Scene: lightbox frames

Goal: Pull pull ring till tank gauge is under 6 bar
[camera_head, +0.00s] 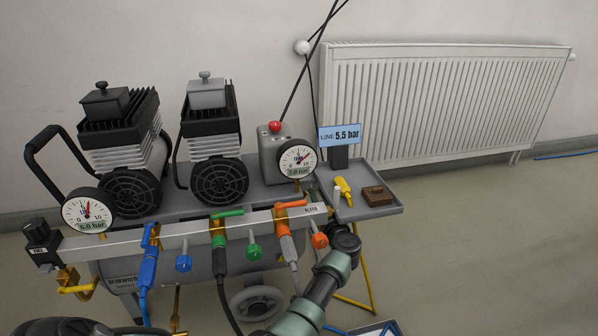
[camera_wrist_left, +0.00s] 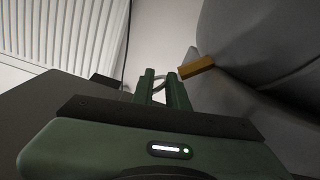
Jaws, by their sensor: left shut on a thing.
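One round gauge (camera_head: 297,160) beside the red-knobbed grey box reads what looks like 7.0 bar. A second round gauge (camera_head: 87,212), at the manifold's left end, shows 6.0 bar. The small lettering on their faces is too fine to tell which is the tank's. In the left wrist view, a thin pale pull ring (camera_wrist_left: 160,84) shows between the green fingertips of my left gripper (camera_wrist_left: 165,88), which is shut on it. A brass piece (camera_wrist_left: 197,67) is just right of the fingers. In the head view, my left gripper (camera_head: 346,240) is below the manifold's right end; the ring is hidden there. My right gripper is not in view.
A blue sign (camera_head: 340,135) reads LINE 5.5 bar. The manifold (camera_head: 185,232) carries blue, green and orange valves and hoses. A grey tray (camera_head: 385,208) holds a yellow tool and a brown block.

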